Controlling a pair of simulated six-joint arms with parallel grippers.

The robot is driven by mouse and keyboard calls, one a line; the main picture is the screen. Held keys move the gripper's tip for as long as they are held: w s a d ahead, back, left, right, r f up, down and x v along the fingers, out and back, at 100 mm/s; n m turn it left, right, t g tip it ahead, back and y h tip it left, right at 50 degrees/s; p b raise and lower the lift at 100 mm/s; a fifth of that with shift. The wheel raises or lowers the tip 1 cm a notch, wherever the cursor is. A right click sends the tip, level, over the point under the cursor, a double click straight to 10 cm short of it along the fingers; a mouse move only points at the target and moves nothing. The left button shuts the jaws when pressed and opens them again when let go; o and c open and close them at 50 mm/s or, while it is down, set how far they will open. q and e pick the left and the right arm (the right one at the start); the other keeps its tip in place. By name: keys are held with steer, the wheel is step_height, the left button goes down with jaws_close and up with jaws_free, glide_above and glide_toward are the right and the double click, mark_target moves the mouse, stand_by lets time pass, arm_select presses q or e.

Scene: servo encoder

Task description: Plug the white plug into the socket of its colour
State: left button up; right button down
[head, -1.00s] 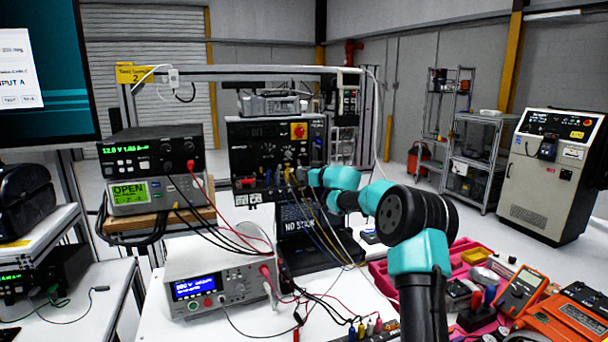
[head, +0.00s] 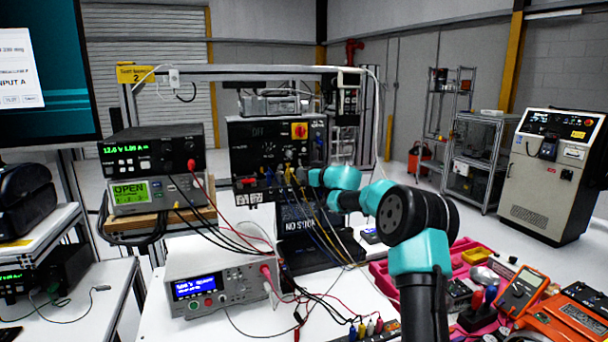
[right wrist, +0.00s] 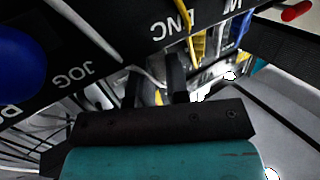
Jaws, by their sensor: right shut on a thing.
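My right gripper (head: 298,174) is at the lower front of the black control panel (head: 243,135), to the right of a yellow plug. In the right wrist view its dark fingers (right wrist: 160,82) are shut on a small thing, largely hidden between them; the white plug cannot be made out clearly. A white cable (head: 345,240) hangs below the gripper. The panel's lettered face (right wrist: 120,40) is close above the fingers. I cannot tell whether the held plug touches a socket, and no white socket is clearly visible. My left gripper is not in view.
A yellow plug (right wrist: 197,40) and a blue plug (right wrist: 241,30) sit in the panel close by. A large blue round part (right wrist: 18,62) is at the left. Several loose leads cross the table below. An open laptop-like unit (head: 300,220) stands under the panel.

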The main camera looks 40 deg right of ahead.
steer(key=shift+f, duration=0.2)
stand_by(0.4)
steer(key=c, duration=1)
jaws_free()
steer(key=shift+c, duration=0.2)
steer(key=shift+r, duration=0.1)
step_height(320, 180, up, 7)
steer(key=shift+f, duration=2.45)
